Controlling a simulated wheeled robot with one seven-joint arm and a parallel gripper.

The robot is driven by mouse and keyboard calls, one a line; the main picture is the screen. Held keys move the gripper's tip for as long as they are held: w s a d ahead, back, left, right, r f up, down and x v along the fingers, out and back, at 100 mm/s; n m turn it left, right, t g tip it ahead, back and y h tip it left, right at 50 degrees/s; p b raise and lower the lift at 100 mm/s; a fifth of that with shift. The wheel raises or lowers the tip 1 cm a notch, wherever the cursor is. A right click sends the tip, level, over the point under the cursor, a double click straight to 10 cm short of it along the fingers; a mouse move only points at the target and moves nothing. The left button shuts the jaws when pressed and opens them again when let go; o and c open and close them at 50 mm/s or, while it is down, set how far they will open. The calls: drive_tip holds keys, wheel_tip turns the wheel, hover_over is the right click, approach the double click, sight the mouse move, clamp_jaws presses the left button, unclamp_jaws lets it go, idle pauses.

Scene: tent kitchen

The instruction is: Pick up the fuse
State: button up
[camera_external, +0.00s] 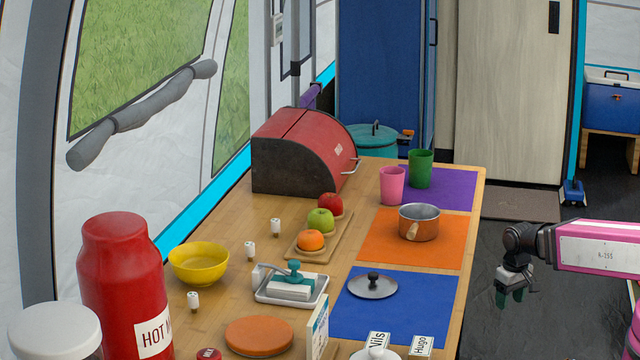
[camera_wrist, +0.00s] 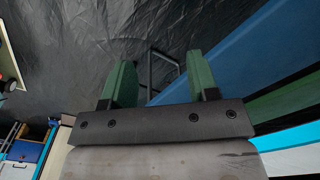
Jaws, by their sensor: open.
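I cannot tell which one the task means. My gripper (camera_external: 513,291) hangs beyond the table's right edge, fingers down, far from all of them. In the wrist view its two green fingers (camera_wrist: 158,82) are apart with nothing between them. No fuse shows in the wrist view.
The table (camera_external: 385,238) holds a yellow bowl (camera_external: 199,264), fruit board (camera_external: 330,238), tray (camera_external: 262,297), copper pot (camera_external: 419,224), lid (camera_external: 372,286), two cups, red bread box (camera_external: 300,150) and tall red flask (camera_external: 125,285). Dark floor lies right of the table.

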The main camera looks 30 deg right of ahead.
drive_tip(key=w+d+r+m+t, duration=0.2)
drive_tip(key=w+d+r, duration=0.4)
drive_tip(key=w, duration=0.3)
drive_tip(key=w+d+r+m+t+h, duration=0.1)
drive_tip(key=w+d+r, duration=0.5)
drive_tip(key=w, duration=0.3)
drive_tip(key=w+d+r+m+t, duration=0.2)
drive_tip(key=w+d+r, duration=0.3)
drive_tip(key=w+d, duration=0.25)
drive_tip(key=w+a+r+m+t, duration=0.1)
drive_tip(key=w+a+r, duration=0.2)
drive_tip(key=w+r, duration=0.3)
drive_tip(key=w+a+r+m, duration=0.2)
drive_tip(key=w+a+r, duration=0.15)
drive_tip(key=w, duration=0.35)
drive_tip(key=w+a+r+m, duration=0.2)
drive_tip(key=w+a, duration=0.2)
drive_tip(key=a, duration=0.8)
drive_tip(key=m+g+y, duration=0.1)
drive_tip(key=m+g, duration=0.5)
drive_tip(key=m, duration=0.1)
hover_over(249, 244)
drive_tip(key=shift+w+f, duration=0.3)
drive_tip(key=shift+s+a+f, duration=0.1)
drive_tip(key=shift+s+f, duration=0.05)
drive_tip(key=shift+f, duration=0.35)
wheel_tip(249, 244, down, 10)
drive_tip(key=shift+s+r, duration=0.1)
drive_tip(key=c, duration=1)
